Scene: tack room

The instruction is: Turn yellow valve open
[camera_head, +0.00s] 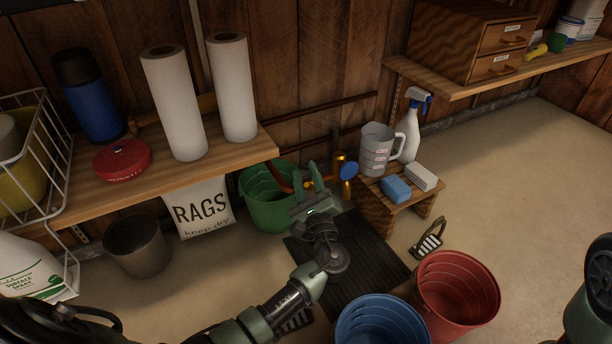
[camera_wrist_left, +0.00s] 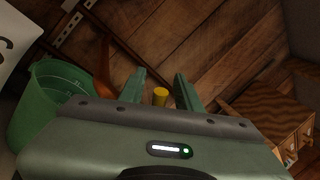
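My left gripper (camera_head: 306,173) reaches toward the pipes on the back wall, between the green bucket and the small wooden stool. In the left wrist view its two fingers (camera_wrist_left: 160,84) are apart, with nothing held between them. A yellow cylindrical knob (camera_wrist_left: 160,97), apparently the yellow valve, shows in the gap between the fingers, slightly beyond them. In the head view a yellow-gold piece (camera_head: 338,161) stands just right of the fingers, beside a round blue knob (camera_head: 348,170). I cannot tell whether the fingers touch the valve. My right gripper is not in view.
A green bucket (camera_head: 266,202) stands left of the gripper. The stool (camera_head: 378,208) at right bears a jug (camera_head: 377,150), spray bottle (camera_head: 411,125) and sponges. Blue (camera_head: 383,325) and red (camera_head: 455,298) buckets stand in front. Open floor lies at right.

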